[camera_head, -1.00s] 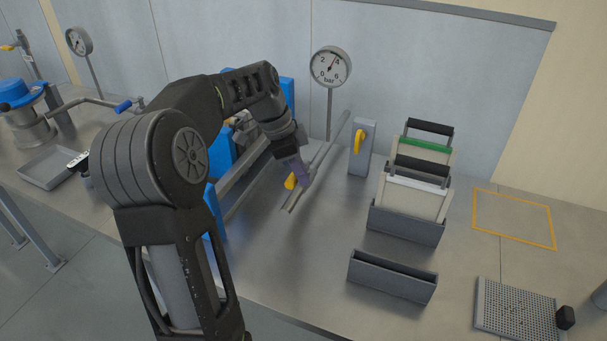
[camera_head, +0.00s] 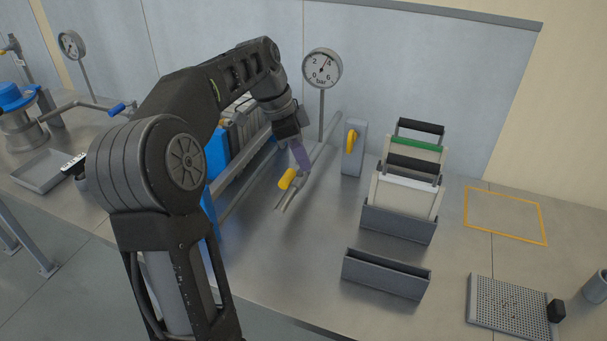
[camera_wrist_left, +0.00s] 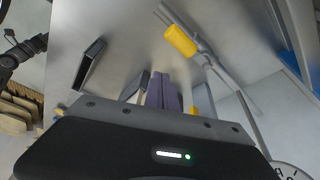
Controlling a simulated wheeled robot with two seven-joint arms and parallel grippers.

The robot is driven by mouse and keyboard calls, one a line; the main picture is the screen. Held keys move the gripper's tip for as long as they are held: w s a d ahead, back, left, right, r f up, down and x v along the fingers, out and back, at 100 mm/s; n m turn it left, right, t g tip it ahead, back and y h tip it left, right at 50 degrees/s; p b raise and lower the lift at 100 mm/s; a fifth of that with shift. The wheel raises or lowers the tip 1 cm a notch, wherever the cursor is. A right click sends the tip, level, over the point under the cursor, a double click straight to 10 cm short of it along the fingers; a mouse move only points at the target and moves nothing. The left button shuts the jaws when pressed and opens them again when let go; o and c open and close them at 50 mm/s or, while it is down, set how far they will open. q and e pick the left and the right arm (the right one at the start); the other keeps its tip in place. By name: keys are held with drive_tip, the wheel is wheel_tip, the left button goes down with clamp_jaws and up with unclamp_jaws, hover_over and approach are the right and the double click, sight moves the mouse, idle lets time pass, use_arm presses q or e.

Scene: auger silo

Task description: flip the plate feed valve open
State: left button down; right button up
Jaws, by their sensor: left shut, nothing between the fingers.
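A yellow-gripped valve lever (camera_head: 287,179) sits on the thin grey pipe (camera_head: 325,140) lying along the bench beside the blue-framed press. I cannot read its setting for certain. It also shows in the left wrist view as a yellow cylinder (camera_wrist_left: 180,40), with its stem meeting the pipe. My left gripper (camera_head: 303,166) points down, its purple fingers shut and empty, just above and right of the yellow grip in the head view. In the left wrist view the closed fingers (camera_wrist_left: 164,84) are apart from the grip. My right gripper is in neither view.
A grey block with a yellow handle (camera_head: 351,142) stands right of the pipe. A gauge (camera_head: 322,68) rises behind. A plate rack (camera_head: 398,222) and an empty grey trough (camera_head: 386,274) stand to the right. The bench in front of the pipe is clear.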

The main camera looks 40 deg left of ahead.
use_arm(q)
drive_tip(key=v, duration=0.1)
drive_tip(key=p+v, duration=0.1)
drive_tip(key=v, duration=0.2)
drive_tip(key=shift+w+a+r, duration=0.1)
drive_tip(key=shift+w+r, duration=0.2)
drive_tip(key=shift+w, duration=0.05)
